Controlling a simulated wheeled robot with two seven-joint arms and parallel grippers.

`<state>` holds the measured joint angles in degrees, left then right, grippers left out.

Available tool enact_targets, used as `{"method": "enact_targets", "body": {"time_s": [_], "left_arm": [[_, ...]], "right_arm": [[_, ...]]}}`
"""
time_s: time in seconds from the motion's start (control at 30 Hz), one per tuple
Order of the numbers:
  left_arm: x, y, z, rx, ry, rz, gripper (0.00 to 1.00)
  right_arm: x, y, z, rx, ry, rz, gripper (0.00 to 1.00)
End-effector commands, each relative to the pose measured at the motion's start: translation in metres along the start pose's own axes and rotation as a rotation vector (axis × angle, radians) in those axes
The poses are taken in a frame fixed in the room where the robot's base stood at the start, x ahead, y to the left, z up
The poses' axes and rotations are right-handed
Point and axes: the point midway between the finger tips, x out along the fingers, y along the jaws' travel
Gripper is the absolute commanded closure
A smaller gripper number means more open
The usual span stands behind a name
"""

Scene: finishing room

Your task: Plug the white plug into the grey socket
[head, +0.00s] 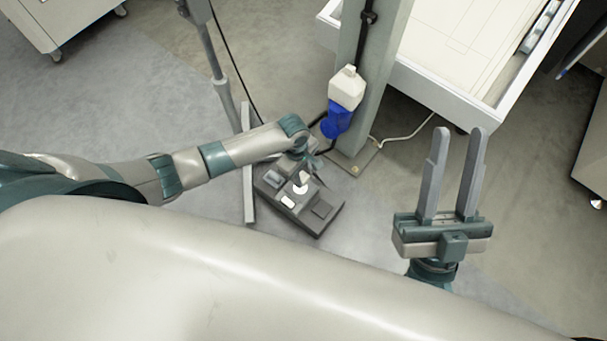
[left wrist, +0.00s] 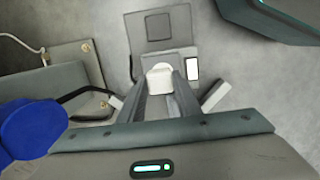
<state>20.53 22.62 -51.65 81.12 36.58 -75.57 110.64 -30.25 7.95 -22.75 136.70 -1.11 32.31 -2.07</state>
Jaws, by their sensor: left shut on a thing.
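My left gripper (head: 303,164) is shut on the white plug (head: 300,183) and holds it over the grey socket unit (head: 303,221) on the floor. The left wrist view shows the white plug (left wrist: 160,78) between the two fingertips (left wrist: 162,86), in front of a grey square part of the unit (left wrist: 140,46). The plug hides what lies under it, so I cannot tell whether it is in the socket or just above it. My right gripper (head: 454,172) is open and empty, with its fingers apart, off to the right.
A white open drawer or tray (head: 445,95) is at the upper right. A cable (head: 405,137) lies on the floor.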

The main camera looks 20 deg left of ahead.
Motion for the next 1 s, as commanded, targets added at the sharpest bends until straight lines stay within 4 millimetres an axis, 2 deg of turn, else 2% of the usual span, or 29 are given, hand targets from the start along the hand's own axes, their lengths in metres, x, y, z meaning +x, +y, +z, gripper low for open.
{"method": "enact_targets", "body": {"time_s": [0.43,1.0], "left_arm": [[0.003,0.000,-0.001,0.000,0.000,0.000,1.00],[0.034,-0.002,-0.009,-0.001,-0.001,-0.008,1.00]], "right_arm": [[-0.001,0.000,0.001,0.000,0.000,0.000,0.69],[-0.010,0.001,0.009,0.000,0.000,0.000,0.69]]}}
